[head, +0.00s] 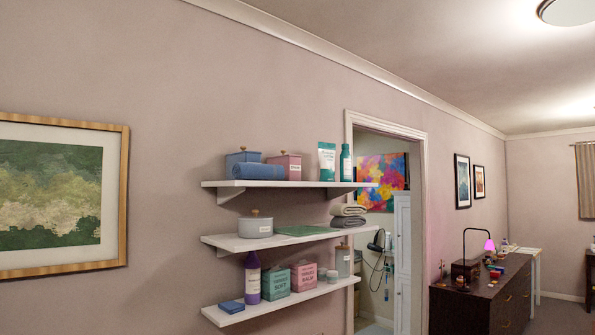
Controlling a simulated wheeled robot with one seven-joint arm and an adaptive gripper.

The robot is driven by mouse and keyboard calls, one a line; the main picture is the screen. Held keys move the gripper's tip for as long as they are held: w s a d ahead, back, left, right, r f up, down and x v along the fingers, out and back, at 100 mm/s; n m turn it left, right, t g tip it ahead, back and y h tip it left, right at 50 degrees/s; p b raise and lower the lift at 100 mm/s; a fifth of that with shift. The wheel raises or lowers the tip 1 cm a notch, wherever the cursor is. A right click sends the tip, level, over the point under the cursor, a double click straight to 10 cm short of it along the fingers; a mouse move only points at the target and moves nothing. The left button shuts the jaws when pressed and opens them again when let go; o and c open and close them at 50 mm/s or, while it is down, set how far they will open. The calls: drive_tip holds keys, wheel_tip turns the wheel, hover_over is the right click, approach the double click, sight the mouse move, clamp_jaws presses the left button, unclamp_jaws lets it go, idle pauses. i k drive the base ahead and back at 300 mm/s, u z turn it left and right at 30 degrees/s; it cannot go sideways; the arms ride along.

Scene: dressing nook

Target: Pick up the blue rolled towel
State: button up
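The blue rolled towel (259,171) lies on its side on the top white wall shelf (330,185), near the shelf's left end. It lies in front of a blue box (240,157) with a knob lid and hides the lower part of that box. A pink box (286,166) with a knob lid stands just right of the towel. My gripper is not in view.
A white tube (326,161) and a teal bottle (346,163) stand farther right on the top shelf. Two lower shelves (228,243) hold a tin, towels, boxes and a purple bottle (252,279). A doorway (348,132) opens to the right, with a dark dresser (480,300) beyond.

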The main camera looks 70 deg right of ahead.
sight(240, 170)
drive_tip(key=u, duration=0.1)
drive_tip(key=k, duration=0.3)
drive_tip(key=z, duration=2.25)
